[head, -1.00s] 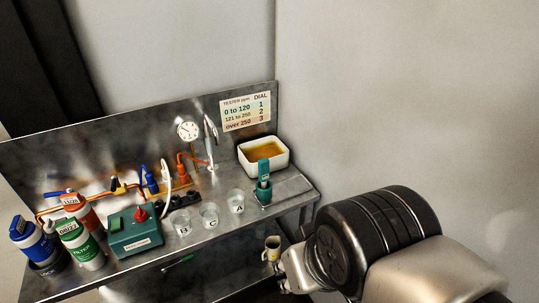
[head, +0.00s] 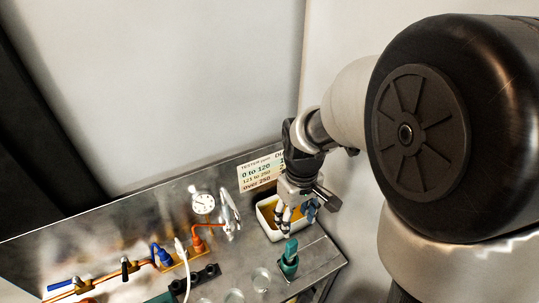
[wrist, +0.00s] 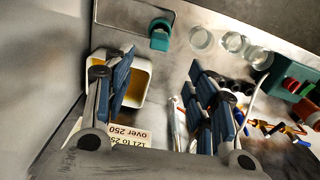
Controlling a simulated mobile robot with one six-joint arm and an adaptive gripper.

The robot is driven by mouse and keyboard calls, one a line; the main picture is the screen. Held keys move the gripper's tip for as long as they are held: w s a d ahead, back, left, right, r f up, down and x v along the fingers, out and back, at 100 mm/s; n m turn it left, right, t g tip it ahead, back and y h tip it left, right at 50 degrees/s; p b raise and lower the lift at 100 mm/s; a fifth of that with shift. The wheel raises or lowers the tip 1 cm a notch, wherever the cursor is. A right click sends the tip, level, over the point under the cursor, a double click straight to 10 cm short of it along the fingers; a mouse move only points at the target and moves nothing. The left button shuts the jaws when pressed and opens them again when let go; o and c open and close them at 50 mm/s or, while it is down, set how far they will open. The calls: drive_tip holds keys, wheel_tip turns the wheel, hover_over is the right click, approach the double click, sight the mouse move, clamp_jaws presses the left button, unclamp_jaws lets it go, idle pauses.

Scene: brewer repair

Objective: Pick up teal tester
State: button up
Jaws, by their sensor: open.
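The teal tester (head: 291,248) stands upright in a teal holder (head: 288,267) near the right end of the metal bench. In the wrist view the teal tester (wrist: 160,33) shows beyond the fingertips, near the top edge. My gripper (head: 295,218) is open and empty, pointing down above the white tub, just behind the tester in the head view. The gripper does not touch the tester.
A white tub (head: 268,233) of amber liquid stands behind the tester. Clear cups (head: 261,279) stand to its left. A dial gauge (head: 203,203), pipework and a dial chart (head: 258,172) line the back panel. A wall rises close on the right.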

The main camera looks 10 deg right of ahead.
wheel_tip(320, 180, down, 18)
drive_tip(key=b, duration=0.5)
drive_tip(key=shift+w+r, duration=0.1)
drive_tip(key=shift+r, duration=0.15)
drive_tip(key=shift+r, duration=0.1)
drive_tip(key=c, duration=1.2)
drive_tip(key=shift+o, duration=0.2)
wheel_tip(320, 180, up, 20)
drive_tip(key=p, duration=0.5)
wheel_tip(320, 180, up, 7)
drive_tip(key=p, duration=0.6)
hover_over(291, 250)
drive_tip(key=w, duration=0.1)
drive_tip(key=shift+w+d, duration=0.15)
drive_tip(key=shift+d, duration=0.1)
